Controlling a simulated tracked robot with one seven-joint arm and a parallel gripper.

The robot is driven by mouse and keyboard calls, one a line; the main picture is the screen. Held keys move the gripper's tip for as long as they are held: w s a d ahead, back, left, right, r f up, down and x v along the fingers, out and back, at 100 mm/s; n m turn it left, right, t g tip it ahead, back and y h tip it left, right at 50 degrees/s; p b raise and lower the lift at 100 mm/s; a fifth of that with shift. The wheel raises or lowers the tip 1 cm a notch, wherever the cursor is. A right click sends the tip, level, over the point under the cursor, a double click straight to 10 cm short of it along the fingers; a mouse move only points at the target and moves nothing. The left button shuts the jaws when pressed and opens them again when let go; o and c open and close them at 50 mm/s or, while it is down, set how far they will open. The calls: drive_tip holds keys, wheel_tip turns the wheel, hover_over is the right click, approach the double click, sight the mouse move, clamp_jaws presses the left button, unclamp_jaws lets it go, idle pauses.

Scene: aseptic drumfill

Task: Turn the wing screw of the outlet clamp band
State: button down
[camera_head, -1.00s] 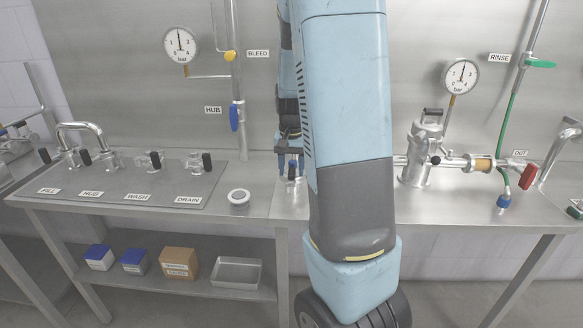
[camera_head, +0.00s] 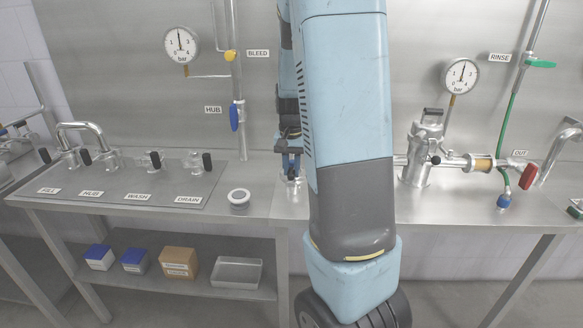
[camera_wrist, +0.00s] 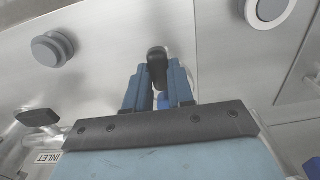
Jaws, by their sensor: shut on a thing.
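My gripper (camera_head: 291,170) points down at the bench, just left of my arm's large blue link. In the wrist view its two blue fingers close on the dark, rounded head of what looks like the wing screw (camera_wrist: 157,62). In the head view a shiny metal fitting (camera_head: 291,186) shows just under the fingers, partly hidden by my arm. I cannot make out the outlet clamp band itself in either view.
A steel filter housing (camera_head: 416,165) with a pipe and red handle (camera_head: 525,176) stands right of my arm. A valve panel (camera_head: 130,180) lies left. Below are boxes (camera_head: 180,262) and a tray (camera_head: 238,272).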

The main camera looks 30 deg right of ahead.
drive_tip(key=m, duration=0.4)
drive_tip(key=shift+m, duration=0.4)
drive_tip(key=m, duration=0.4)
drive_tip(key=shift+m, duration=0.3)
drive_tip(key=m, duration=0.4)
drive_tip(key=shift+m, duration=2.1)
drive_tip(key=c, duration=1)
unclamp_jaws()
drive_tip(key=shift+o, duration=0.2)
drive_tip(key=shift+r, duration=0.1)
